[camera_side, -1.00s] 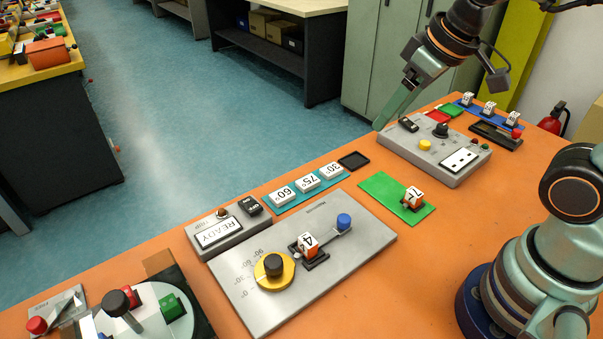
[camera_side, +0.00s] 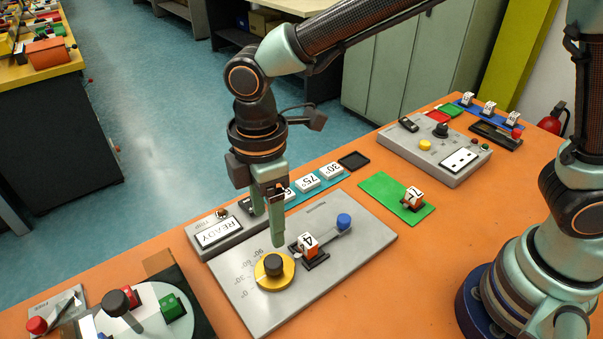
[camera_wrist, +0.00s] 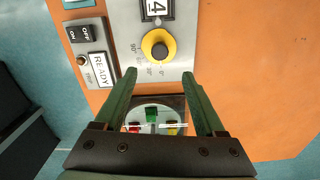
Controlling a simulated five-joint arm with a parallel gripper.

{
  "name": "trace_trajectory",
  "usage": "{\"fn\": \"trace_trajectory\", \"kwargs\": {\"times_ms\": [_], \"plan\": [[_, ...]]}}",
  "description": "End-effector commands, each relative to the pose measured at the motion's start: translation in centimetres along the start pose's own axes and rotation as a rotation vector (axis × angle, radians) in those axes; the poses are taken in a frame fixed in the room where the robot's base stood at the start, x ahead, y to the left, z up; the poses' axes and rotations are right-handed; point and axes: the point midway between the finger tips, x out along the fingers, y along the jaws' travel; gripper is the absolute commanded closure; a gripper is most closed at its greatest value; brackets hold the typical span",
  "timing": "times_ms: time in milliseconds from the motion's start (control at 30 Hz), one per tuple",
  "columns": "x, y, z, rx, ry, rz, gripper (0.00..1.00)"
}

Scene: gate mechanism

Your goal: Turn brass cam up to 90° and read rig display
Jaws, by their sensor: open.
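The brass cam (camera_side: 275,270) is a yellow disc with a black knob on a grey plate (camera_side: 330,268), beside a printed degree scale. It also shows in the wrist view (camera_wrist: 158,46), ahead of my fingers. The rig display (camera_side: 217,233) reads READY on a grey box at the plate's left; it also shows in the wrist view (camera_wrist: 99,69). My gripper (camera_side: 268,228) is above the plate, close to the cam and apart from its knob. Its two fingers are spread and empty in the wrist view (camera_wrist: 160,82).
A block marked 4 (camera_side: 308,244) sits in a black holder beside the cam, with a blue knob (camera_side: 344,221) behind. Angle tiles (camera_side: 308,182) lie on a teal strip, partly hidden by my gripper. A white turntable (camera_side: 140,308) stands at front left.

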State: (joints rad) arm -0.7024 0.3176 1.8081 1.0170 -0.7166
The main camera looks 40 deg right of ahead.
Motion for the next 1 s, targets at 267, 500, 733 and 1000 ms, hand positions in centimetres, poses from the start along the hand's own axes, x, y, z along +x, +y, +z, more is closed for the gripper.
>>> {"fn": "trace_trajectory", "kwargs": {"times_ms": [267,500,733,1000], "plan": [[4.7,-0.1,0.2,0.003,-0.004,-0.004,0.28],[9.0,0.0,0.2,0.005,-0.004,-0.003,0.28],[11.1,0.0,0.1,0.005,-0.001,-0.001,0.28],[11.4,0.1,0.1,0.005,0.002,0.001,0.28]]}}
